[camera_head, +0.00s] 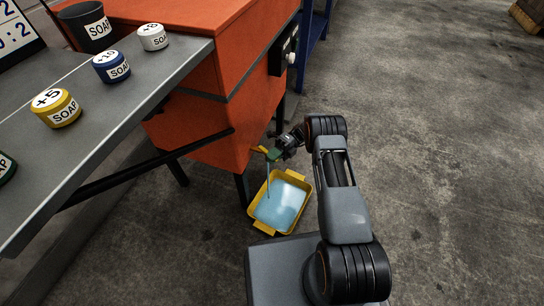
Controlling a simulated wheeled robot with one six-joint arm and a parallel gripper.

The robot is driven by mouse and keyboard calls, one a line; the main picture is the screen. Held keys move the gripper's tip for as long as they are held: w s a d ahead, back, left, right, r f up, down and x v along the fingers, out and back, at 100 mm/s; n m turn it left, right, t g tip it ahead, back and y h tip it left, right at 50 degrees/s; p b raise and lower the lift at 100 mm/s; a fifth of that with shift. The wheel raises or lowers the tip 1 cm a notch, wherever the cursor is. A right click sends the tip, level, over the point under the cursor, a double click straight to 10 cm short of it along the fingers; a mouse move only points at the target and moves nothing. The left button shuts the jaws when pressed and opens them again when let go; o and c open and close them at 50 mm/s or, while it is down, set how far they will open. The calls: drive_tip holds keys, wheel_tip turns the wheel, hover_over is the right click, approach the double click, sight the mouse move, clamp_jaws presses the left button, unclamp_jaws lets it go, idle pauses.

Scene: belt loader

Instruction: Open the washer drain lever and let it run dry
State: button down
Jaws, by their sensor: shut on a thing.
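The orange washer (215,95) stands left of centre on dark legs. Its drain lever (262,149), with a yellow end and a green part, sits low at its right side. My gripper (275,150) is shut on the lever; the fingertips are small and partly hidden. A thin light blue stream (268,188) falls from below the lever. It runs into a yellow tray (262,227) on the floor, which holds light blue liquid.
A control box (283,50) is on the washer's right side. A blue frame (311,35) stands behind. The concrete floor at the right is clear.

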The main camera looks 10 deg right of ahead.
drive_tip(key=shift+w+a, duration=0.1)
drive_tip(key=c, duration=1.4)
unclamp_jaws()
drive_tip(key=shift+a, duration=0.1)
drive_tip(key=shift+o, duration=1)
drive_tip(key=shift+d, duration=0.2)
